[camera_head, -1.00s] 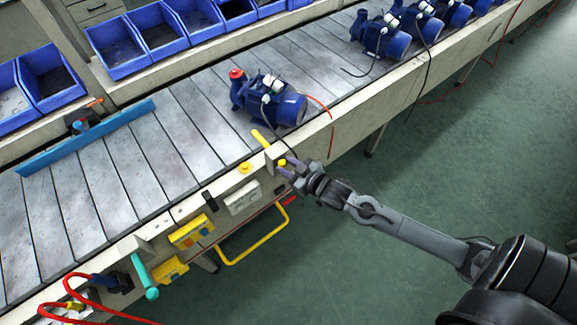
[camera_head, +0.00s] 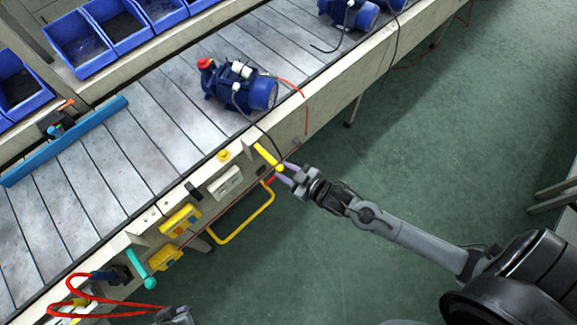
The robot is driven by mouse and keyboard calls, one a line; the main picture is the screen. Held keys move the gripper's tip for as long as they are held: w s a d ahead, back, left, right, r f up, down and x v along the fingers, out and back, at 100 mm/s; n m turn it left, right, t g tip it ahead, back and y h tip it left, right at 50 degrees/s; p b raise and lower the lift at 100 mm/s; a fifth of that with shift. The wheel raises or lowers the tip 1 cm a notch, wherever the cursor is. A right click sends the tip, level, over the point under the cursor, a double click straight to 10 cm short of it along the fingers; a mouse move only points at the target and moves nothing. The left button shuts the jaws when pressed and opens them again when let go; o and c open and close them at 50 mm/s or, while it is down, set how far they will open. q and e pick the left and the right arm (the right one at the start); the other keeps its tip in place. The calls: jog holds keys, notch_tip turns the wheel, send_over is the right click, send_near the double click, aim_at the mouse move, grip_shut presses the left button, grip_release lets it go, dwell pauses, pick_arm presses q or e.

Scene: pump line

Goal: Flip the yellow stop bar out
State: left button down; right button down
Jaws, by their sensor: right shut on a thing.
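The yellow stop bar (camera_head: 266,155) is on the conveyor's front side rail, near the blue pump with the red cap (camera_head: 240,87). It slants from the rail outward toward the aisle and ends in a round yellow knob. My right gripper (camera_head: 284,174) is shut on the bar's outer end, at the knob. The fingers hide part of that end. A small grey part at the bottom edge (camera_head: 175,316) looks like my left gripper; its fingers cannot be made out.
A yellow looped handle (camera_head: 246,224) with a red end hangs below the rail, close under my right gripper. A black cable and a red wire trail from the pump. Yellow switch boxes (camera_head: 180,220) and a teal lever (camera_head: 140,263) sit further left. The green floor is clear.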

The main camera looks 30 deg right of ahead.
jog(key=c, duration=1.2)
grip_release()
jog(key=o, duration=0.4)
jog(key=shift+s, duration=0.25)
jog(key=shift+w, duration=0.1)
jog(key=p+v, duration=0.1)
jog(key=v, duration=1)
jog(key=shift+p, duration=0.4)
jog(key=shift+w, duration=0.15)
